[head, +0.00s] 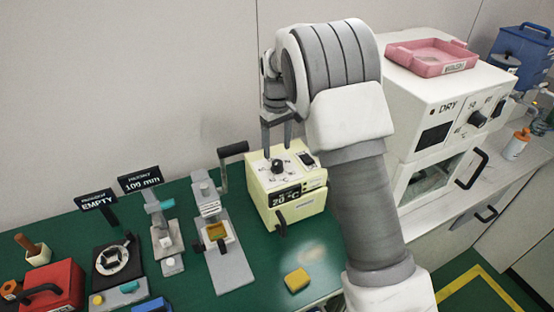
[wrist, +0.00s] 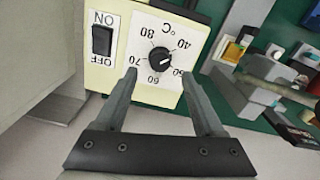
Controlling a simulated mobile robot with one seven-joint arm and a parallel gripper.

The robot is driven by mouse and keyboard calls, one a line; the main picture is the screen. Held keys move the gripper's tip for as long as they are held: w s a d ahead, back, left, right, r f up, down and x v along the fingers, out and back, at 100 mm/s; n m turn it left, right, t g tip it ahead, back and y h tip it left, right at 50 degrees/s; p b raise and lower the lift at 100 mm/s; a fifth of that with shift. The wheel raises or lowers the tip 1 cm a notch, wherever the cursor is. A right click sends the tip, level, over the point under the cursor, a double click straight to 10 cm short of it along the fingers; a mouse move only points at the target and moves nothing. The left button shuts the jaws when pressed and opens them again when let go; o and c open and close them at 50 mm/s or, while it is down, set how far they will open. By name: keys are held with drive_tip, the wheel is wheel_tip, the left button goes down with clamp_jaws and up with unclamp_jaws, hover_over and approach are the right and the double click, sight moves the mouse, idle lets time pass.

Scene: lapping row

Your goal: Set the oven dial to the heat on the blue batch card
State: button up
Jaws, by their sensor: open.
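A white oven marked DRY (head: 437,107) stands at the right in the head view. Its front has a black dial (head: 477,119) whose setting is too small to read. A cream heater box (head: 290,205) on the green bench shows 20 °C. The heater's black knob (wrist: 159,59) has a scale with 40 to 80 °C; its white mark appears to point toward 50. My gripper (head: 276,149) is open and empty above this knob. In the wrist view its fingertips (wrist: 160,74) lie either side of the knob, not visibly gripping it. I cannot make out a blue batch card.
An ON/OFF switch (wrist: 102,40) sits beside the knob. A pink tray (head: 432,56) lies on the oven. Clamp stands (head: 222,240), a black holder (head: 115,262) and a red box (head: 50,288) stand left on the bench. A yellow block (head: 297,280) lies in front of the heater.

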sight(277, 162)
drive_tip(key=shift+f, duration=2.65)
clamp_jaws()
